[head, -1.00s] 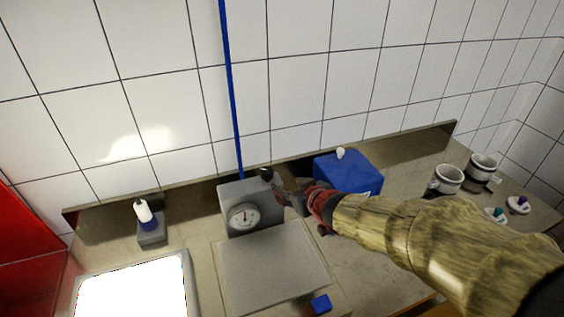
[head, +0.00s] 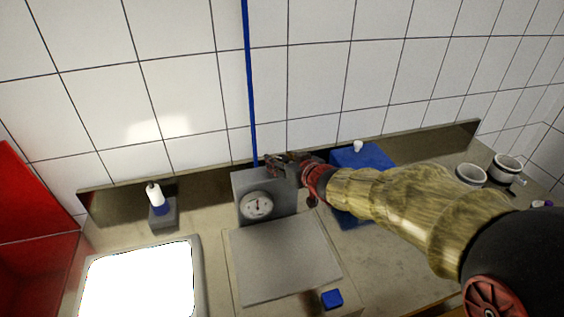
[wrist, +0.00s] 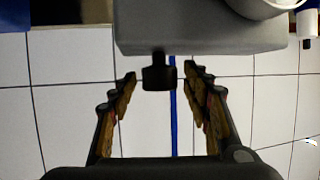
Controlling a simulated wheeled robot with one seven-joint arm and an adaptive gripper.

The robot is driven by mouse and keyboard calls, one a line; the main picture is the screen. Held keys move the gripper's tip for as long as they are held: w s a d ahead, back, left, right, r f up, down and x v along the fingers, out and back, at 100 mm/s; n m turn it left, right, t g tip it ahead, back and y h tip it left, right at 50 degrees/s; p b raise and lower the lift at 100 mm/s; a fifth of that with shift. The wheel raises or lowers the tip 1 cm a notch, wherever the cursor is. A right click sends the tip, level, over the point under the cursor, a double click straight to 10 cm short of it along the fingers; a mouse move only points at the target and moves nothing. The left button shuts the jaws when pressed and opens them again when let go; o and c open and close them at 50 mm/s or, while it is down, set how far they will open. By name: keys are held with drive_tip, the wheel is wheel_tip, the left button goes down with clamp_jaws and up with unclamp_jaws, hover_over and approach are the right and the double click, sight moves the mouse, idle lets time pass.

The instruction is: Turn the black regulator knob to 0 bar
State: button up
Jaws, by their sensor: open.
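The black regulator knob (wrist: 159,73) shows in the wrist view, sticking out of the grey regulator box (wrist: 200,30). It lies between the tips of my open gripper (wrist: 160,85), with a gap on both sides. In the head view my gripper (head: 280,163) is at the top of the grey box (head: 242,187) and hides the knob. The round white gauge (head: 257,206) is on the box's front. Its needle looks close to upright, but its numbers are too small to read.
A blue box (head: 365,157) stands right of my gripper, partly behind my arm. A blue pipe (head: 250,90) rises behind the regulator box. A flat grey plate (head: 285,258) lies in front. A small bottle (head: 154,196) is at left, and white moulds (head: 506,168) are at right.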

drive_tip(key=shift+c, duration=1.4)
drive_tip(key=c, duration=0.7)
drive_tip(key=shift+c, duration=0.7)
